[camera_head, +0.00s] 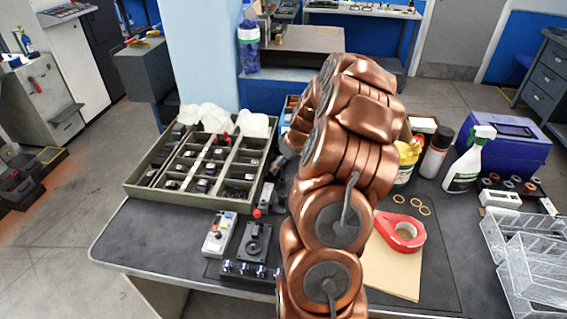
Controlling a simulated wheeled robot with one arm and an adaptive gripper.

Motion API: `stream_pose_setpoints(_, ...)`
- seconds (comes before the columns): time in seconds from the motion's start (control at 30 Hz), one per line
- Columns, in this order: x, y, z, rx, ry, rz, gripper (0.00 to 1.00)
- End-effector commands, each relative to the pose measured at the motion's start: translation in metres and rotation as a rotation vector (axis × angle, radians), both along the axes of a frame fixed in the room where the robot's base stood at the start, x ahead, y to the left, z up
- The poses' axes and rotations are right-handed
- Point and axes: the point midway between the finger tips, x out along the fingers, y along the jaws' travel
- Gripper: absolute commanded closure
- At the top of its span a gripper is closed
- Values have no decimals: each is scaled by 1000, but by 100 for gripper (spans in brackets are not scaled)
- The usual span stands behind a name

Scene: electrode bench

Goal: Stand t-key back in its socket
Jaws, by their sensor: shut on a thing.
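My copper arm rises in the middle of the view and bends down to the left. My gripper (280,166), small and dark, is at its end by the right edge of the parts tray, partly hidden by the arm. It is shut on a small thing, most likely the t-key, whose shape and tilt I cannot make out. The socket cannot be told apart from the dark fixtures on the bench. A black block with a red-topped lever (256,240) and a row of metal knobs (250,269) stand at the front of the bench.
A green compartment tray (131,186) lies at the left. A grey control box (219,235) stands before it. Red tape (399,232), cardboard (393,272), bottles (470,160) and clear bins (535,270) stand right of my arm. The bench's front left corner is bare.

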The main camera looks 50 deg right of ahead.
Motion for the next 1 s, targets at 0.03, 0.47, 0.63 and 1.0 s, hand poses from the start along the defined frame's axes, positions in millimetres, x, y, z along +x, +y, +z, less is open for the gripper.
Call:
stream_pose_setpoints(0.03,0,0,-2,0,0,0,50)
stream_pose_setpoints(0.47,0,0,-3,-1,0,0,50)
stream_pose_setpoints(0.63,0,0,-4,0,0,0,0)
stream_pose_setpoints(1.0,0,0,-3,-1,0,0,0)
